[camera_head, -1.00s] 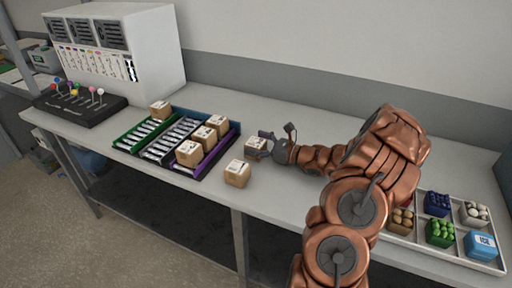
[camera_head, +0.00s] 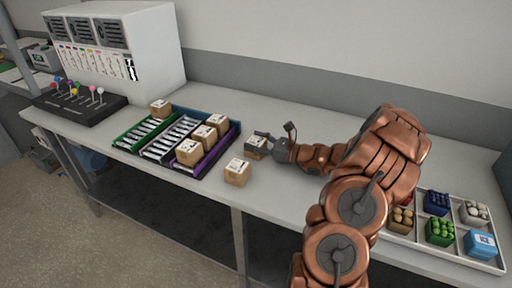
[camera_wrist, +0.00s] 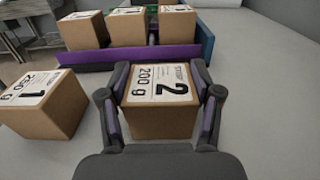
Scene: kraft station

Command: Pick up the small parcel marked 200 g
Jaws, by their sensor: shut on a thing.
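The small parcel marked 200 g (camera_wrist: 160,118) is a brown cardboard box with a white label reading "200 g" and a large 2. In the wrist view it sits between the two fingers of my gripper (camera_wrist: 163,98), which is shut on it from both sides. In the head view the parcel (camera_head: 254,150) is on the grey table, just right of the trays, partly hidden by my gripper (camera_head: 263,143). I cannot tell any gap between the parcel and the table.
Another parcel (camera_head: 237,172), labelled 250 g in the wrist view (camera_wrist: 42,108), stands close by. Trays with a purple edge (camera_head: 222,155) hold several parcels to the left. A divided tray (camera_head: 458,252) with small goods is at the right. The table behind my gripper is clear.

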